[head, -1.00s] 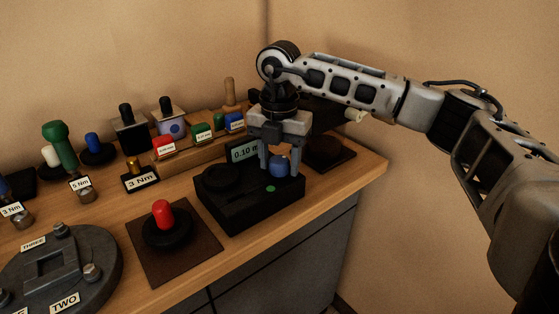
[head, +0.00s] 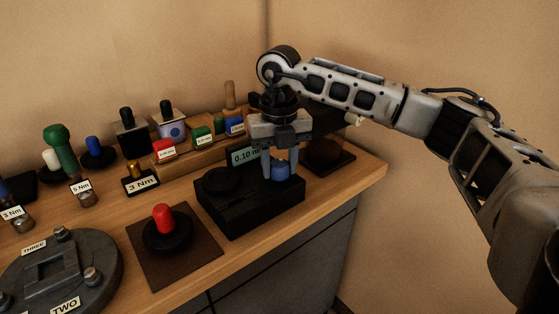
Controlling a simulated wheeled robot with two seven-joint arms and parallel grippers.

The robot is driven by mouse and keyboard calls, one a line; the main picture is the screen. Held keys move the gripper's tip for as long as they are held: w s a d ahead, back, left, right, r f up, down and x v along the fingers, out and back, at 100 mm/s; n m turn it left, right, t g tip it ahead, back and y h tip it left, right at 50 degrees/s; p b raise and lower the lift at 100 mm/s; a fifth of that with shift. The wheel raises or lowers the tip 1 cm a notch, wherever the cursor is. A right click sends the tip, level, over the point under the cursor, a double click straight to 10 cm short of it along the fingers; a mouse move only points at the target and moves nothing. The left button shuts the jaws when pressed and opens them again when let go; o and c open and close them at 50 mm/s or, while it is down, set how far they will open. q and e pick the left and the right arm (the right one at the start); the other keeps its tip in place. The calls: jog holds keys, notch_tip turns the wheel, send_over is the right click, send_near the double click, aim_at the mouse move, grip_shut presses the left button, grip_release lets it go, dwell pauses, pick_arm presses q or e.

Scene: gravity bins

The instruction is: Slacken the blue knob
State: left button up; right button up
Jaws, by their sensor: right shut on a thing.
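A blue knob (head: 281,172) stands on the right part of a black box (head: 250,208) with a small display (head: 244,156). The display reads 0.10, and its unit is partly hidden by my gripper. My right gripper (head: 280,170) points down from above and is shut on the blue knob, one finger at each side. The knob's top is partly hidden by the gripper. A round black part (head: 222,180) lies on the left of the box. My left gripper is not in view.
A red knob on a black disc (head: 164,230) stands on a brown mat in front. Another blue-topped piece (head: 94,144) stands at the back left. A grey round fixture (head: 105,265) is front left. Small labelled blocks line the back. The table's edge (head: 330,200) is close on the right.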

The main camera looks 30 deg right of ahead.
aim_at(279, 163)
jog(key=n, duration=0.4)
jog(key=shift+f+n, duration=0.1)
jog(key=shift+n, duration=0.2)
jog(key=n, duration=0.3)
jog(key=shift+f, duration=0.1)
jog(key=o, duration=1)
jog(key=shift+r+p, duration=1.9)
jog(key=shift+r, duration=0.75)
